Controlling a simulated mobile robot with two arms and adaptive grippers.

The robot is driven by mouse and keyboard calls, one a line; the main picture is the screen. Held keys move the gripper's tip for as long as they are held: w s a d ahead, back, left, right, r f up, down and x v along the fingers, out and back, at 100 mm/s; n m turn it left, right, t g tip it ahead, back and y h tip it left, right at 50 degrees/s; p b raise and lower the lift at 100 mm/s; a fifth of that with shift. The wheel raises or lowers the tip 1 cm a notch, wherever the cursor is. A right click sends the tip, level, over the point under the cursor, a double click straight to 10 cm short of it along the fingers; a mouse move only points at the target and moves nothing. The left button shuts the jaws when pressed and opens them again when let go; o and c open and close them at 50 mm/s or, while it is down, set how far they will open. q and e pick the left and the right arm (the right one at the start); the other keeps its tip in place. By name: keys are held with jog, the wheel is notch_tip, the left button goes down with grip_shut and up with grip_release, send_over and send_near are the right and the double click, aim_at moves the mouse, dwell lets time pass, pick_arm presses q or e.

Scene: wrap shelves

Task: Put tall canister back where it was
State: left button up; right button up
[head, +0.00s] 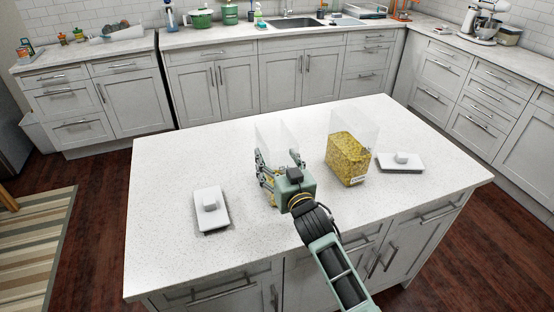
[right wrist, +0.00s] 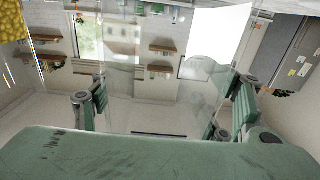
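The tall canister (head: 268,134) is a clear, open-topped box with a little yellow content low inside. It is upright at the middle of the island. My right gripper (head: 280,160) has its fingers on two opposite sides of it and appears shut on it. In the right wrist view, the green fingers (right wrist: 168,103) flank the see-through walls. My gripper hides its lower part, so I cannot tell whether it touches the counter. My left gripper is not in view.
A second clear canister (head: 352,158), mostly full of yellow pieces, stands close on the right. One white lid (head: 211,218) lies to the left and another (head: 401,167) to the far right. The island counter (head: 165,170) is otherwise clear.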

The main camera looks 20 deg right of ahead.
jog(key=shift+o, duration=0.9)
jog(key=shift+r, duration=0.1)
jog(key=s+b, duration=0.2)
jog(key=s, duration=1)
jog(key=shift+d, duration=0.2)
